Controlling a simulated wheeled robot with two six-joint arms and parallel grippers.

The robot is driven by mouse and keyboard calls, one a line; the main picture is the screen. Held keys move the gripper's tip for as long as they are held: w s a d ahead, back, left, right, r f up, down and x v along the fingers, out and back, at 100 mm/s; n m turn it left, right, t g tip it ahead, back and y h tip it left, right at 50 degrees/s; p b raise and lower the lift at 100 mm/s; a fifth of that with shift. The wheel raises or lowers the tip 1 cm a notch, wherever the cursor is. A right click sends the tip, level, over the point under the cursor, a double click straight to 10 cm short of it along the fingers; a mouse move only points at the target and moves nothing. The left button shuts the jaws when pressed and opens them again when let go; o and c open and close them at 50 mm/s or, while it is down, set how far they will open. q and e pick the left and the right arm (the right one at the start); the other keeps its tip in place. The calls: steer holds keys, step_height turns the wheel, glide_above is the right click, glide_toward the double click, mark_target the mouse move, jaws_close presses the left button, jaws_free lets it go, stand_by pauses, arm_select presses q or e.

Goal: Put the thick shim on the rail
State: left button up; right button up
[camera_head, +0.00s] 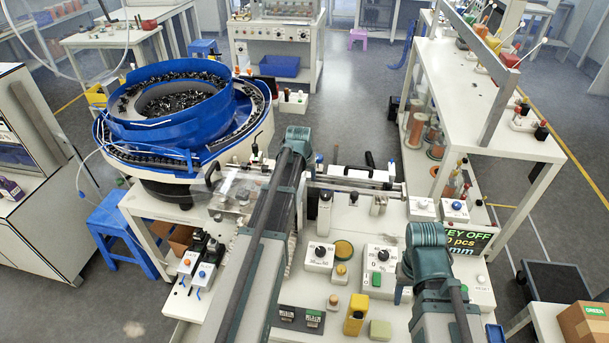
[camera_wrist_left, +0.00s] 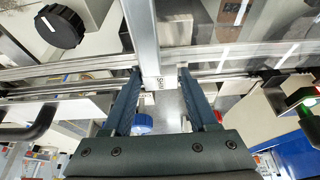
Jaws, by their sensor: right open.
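The silver rail (camera_head: 352,184) runs left to right across the bench, and it also crosses the left wrist view (camera_wrist_left: 60,74). My left arm reaches over the bench to the rail, and its fingertips are hidden in the head view. My right gripper (camera_head: 425,245) is open over the bench's right front, well short of the rail.
A blue bowl feeder (camera_head: 170,125) stands left of the rail. A shelf stands at the right.

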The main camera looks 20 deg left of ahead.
arm_select(q)
steer(key=o, duration=0.3)
steer(key=shift+r, duration=0.15)
steer(key=p+v, duration=1.1)
steer(key=v, duration=0.1)
steer(key=s+d+f+m+g, duration=0.1)
steer(key=s+d+m+g, duration=0.3)
steer(key=s+d, duration=1.9)
steer(key=d+m, duration=0.2)
steer(key=d, duration=0.2)
steer(key=shift+s+f+g, duration=0.25)
steer(key=shift+s+g, duration=0.05)
steer(key=shift+s, duration=0.05)
